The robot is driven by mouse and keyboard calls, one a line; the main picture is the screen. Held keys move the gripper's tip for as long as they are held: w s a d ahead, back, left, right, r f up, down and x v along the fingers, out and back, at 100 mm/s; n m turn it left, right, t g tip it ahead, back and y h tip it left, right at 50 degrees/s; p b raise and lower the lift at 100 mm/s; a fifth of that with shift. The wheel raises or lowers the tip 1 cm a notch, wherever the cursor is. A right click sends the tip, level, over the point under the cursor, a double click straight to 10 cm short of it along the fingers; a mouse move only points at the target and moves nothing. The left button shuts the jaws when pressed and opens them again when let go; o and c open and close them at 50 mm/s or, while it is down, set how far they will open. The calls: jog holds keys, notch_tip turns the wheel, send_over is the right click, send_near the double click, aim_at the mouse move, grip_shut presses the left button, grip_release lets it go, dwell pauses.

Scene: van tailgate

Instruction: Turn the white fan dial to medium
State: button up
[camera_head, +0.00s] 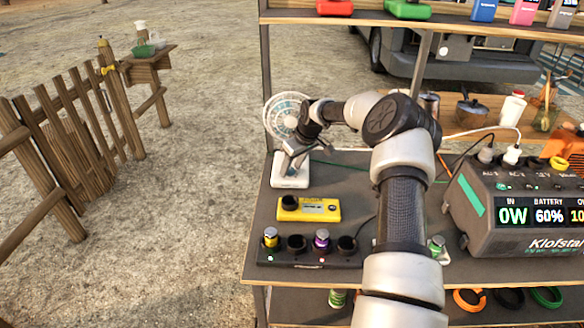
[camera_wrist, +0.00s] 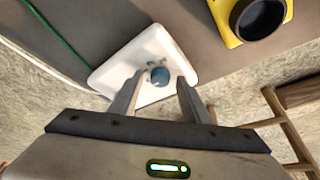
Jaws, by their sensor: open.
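The white fan stands upright at the back left of the dark shelf. In the head view its round caged head (camera_head: 276,112) rises over a white base (camera_head: 291,181). My gripper (camera_head: 291,154) is over the base and partly hides the fan. In the wrist view the white base (camera_wrist: 113,82) lies below the fingers, with a round blue-grey dial (camera_wrist: 160,76) on it. My open gripper (camera_wrist: 159,82) has one finger on each side of the dial. I cannot tell whether the fingers touch the dial. The dial's setting is not legible.
A yellow device (camera_head: 309,209) lies just in front of the fan base. A black charger strip (camera_head: 284,255) with several round sockets is nearer. A grey power station (camera_head: 519,212) stands at the right. A green cable (camera_wrist: 50,28) runs past the base.

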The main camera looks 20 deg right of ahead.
jog(key=c, duration=1)
jog(key=shift+c, duration=0.2)
jog(key=shift+m, duration=0.4)
jog(key=m, duration=0.1)
jog(key=m+h+b, duration=0.1)
jog(key=shift+a+m+h, duration=0.25)
jog(key=shift+m+h, duration=0.05)
jog(key=shift+m, duration=0.1)
jog(key=m+h+b, duration=0.1)
jog(key=m, duration=0.1)
jog(key=m+h+b, duration=0.1)
jog(key=m, duration=0.2)
jog(key=shift+a, duration=0.2)
jog(key=m, duration=0.2)
jog(key=m+g+h, duration=0.1)
jog(key=m, duration=0.2)
jog(key=shift+w+a+h, duration=0.1)
jog(key=shift+w+h, duration=0.05)
jog(key=shift+h, duration=0.15)
jog(key=shift+a+m+g+h+p, duration=0.1)
jog(key=shift+m+g+h+p, duration=0.35)
jog(key=shift+m, duration=1.35)
jog(key=shift+g, duration=0.25)
